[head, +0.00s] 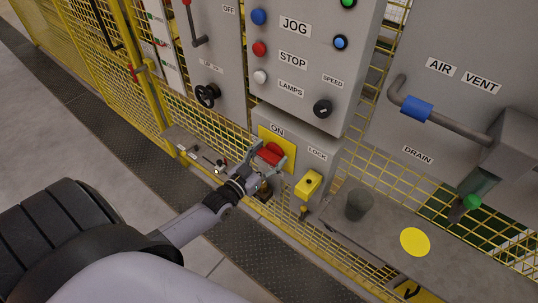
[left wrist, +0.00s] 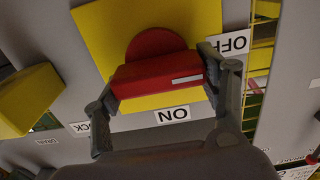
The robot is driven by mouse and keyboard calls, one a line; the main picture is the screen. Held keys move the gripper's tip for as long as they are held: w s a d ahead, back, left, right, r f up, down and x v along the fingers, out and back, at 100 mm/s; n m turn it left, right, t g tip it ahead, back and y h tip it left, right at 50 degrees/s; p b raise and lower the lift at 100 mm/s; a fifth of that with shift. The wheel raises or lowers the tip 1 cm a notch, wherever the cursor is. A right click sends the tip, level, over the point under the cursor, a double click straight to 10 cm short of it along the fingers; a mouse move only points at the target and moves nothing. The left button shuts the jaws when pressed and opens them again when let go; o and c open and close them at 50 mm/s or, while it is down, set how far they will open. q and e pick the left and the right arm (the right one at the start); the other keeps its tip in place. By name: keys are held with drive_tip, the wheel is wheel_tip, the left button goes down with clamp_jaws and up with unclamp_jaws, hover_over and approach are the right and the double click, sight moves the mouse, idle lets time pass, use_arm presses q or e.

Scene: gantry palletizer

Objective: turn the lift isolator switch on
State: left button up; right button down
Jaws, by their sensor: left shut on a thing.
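The lift isolator switch is a red rotary handle (head: 270,153) on a yellow plate (head: 289,147), on the grey box under the JOG and STOP panel. My left gripper (head: 268,160) is shut on the handle. In the left wrist view, its fingers (left wrist: 160,88) sit at the two ends of the red bar (left wrist: 160,80), on the yellow plate (left wrist: 90,30). The bar has a white stripe towards its right end, which lies on the side of the OFF label (left wrist: 230,43). The ON label (left wrist: 173,115) lies below the bar there. My right gripper is out of view.
A yellow block (head: 308,184) by the LOCK label stands just right of the switch. A grey shelf (head: 375,240) with a dark cup (head: 358,204) and a yellow disc (head: 415,242) is further right. Yellow mesh (head: 215,130) runs behind the panels. A small ledge (head: 185,143) lies left.

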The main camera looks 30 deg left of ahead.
use_arm(q)
drive_tip(key=shift+c, duration=0.9)
drive_tip(key=m+p, duration=0.1)
drive_tip(key=m, duration=0.1)
drive_tip(key=shift+d+m, duration=0.15)
drive_tip(key=shift+m, duration=0.25)
drive_tip(key=m, duration=0.2)
drive_tip(key=shift+d+m, duration=0.1)
drive_tip(key=shift+m, duration=0.3)
drive_tip(key=m, duration=0.2)
drive_tip(key=shift+d+f+m, duration=0.1)
drive_tip(key=shift+f+m, duration=0.05)
drive_tip(key=shift+m, duration=0.15)
drive_tip(key=m, duration=0.4)
drive_tip(key=shift+d+f+m, duration=0.1)
drive_tip(key=shift+f+m, duration=0.05)
drive_tip(key=shift+m, duration=0.15)
drive_tip(key=m+b, duration=0.2)
drive_tip(key=m, duration=0.3)
drive_tip(key=shift+f, duration=0.2)
drive_tip(key=shift+m, duration=0.3)
